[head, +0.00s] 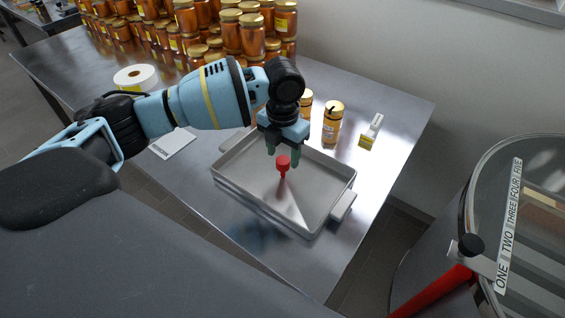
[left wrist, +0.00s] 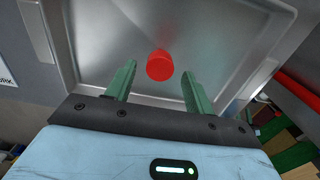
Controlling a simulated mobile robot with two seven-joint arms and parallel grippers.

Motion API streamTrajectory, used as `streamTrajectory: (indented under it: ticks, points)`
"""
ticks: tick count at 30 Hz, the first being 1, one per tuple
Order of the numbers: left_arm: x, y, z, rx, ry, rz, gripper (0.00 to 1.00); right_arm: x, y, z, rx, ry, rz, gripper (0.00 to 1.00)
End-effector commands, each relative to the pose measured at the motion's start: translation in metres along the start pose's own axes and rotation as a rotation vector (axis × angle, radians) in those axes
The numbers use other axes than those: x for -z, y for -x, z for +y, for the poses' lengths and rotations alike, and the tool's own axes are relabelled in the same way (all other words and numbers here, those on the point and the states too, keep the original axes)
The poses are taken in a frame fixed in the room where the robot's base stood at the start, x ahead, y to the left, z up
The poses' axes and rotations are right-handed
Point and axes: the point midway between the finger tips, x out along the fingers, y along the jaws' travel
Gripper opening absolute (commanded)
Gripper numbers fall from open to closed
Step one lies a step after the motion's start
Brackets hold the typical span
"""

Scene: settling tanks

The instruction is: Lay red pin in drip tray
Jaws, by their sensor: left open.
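The red pin (head: 283,163) has a round head and a thin stem pointing down over the drip tray's floor. I cannot tell whether the stem touches the floor. The grey metal drip tray (head: 325,222) lies on the steel table and holds nothing else. My left gripper (head: 283,152) is open above the tray, its green fingertips just above the pin's head. In the left wrist view the pin's red head (left wrist: 160,65) shows between and slightly beyond the open fingertips, with no clear contact, and hides its stem. My right gripper is not in view.
Amber jars (head: 333,122) stand behind the tray, with many more stacked at the back left. A small yellow-and-white box (head: 371,132), a tape roll (head: 136,77) and a white card (head: 172,143) lie nearby. A round tank (head: 520,200) with a red handle stands at right.

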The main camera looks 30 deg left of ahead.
Motion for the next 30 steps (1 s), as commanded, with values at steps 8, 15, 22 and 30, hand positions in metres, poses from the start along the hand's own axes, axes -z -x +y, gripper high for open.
streamTrajectory:
  ticks: [8,15,22,30]
  points:
    - [0.0,0.051,0.0,0.0,0.0,-0.001,0.53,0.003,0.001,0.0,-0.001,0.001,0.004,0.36]
    - [0.0,0.067,0.0,0.001,0.0,0.001,0.53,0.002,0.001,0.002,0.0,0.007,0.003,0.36]
    - [0.0,0.068,0.0,0.001,0.0,0.001,0.53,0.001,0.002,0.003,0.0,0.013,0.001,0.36]
    - [0.0,0.067,-0.001,0.002,0.004,0.0,0.53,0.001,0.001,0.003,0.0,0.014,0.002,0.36]
